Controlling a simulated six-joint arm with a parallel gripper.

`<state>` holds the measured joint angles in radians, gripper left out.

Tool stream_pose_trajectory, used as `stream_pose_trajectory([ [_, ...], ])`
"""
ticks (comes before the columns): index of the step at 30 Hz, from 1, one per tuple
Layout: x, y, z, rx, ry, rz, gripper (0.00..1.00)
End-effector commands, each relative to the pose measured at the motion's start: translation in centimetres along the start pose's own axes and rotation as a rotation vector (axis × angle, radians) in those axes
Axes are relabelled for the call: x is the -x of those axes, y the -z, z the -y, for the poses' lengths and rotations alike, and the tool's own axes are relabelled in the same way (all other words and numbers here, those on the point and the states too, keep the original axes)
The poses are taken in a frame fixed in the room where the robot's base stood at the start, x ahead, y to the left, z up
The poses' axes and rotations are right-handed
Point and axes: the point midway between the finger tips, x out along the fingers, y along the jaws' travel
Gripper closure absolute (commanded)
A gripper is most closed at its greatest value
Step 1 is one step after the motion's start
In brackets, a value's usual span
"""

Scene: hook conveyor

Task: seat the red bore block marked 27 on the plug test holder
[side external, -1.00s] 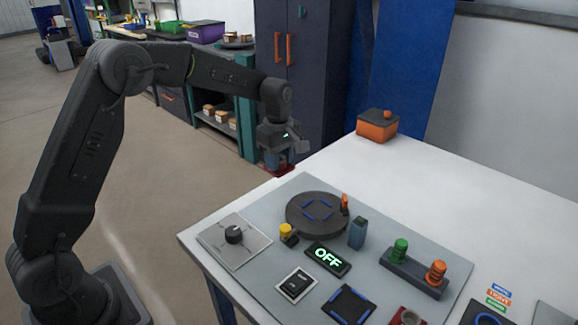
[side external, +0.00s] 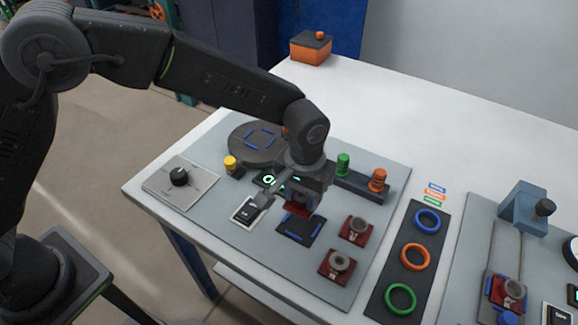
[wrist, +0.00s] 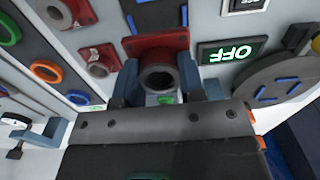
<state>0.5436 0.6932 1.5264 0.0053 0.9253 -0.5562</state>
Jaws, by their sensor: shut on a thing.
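My gripper (side external: 297,195) is shut on a red bore block (side external: 297,209) and holds it above the dark square tile with blue corner marks (side external: 290,232). In the wrist view the block (wrist: 150,45) sits between the two fingers, its round grey bore facing the camera. The tile (wrist: 150,14) shows beyond it. The gap between block and tile cannot be judged exactly. No number 27 is legible. I cannot tell for sure which fixture is the plug test holder.
Two other red blocks with grey cylinders (side external: 357,229) (side external: 338,264) stand right of the tile. A ring board (side external: 415,257) and a blue clamp fixture (side external: 523,207), with another red block (side external: 508,291), lie farther right. Green and orange buttons (side external: 343,165) (side external: 378,180) stand behind.

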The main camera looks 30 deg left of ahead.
Motion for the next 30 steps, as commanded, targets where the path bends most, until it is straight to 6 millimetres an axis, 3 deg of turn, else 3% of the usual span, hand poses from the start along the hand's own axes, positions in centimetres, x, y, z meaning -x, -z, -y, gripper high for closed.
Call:
stream_pose_trajectory([
  [18,-4.8,-0.1,-0.2,-0.01,0.0,0.0,1.0],
  [30,-5.4,-0.1,-0.2,-0.009,-0.001,-0.002,1.0],
])
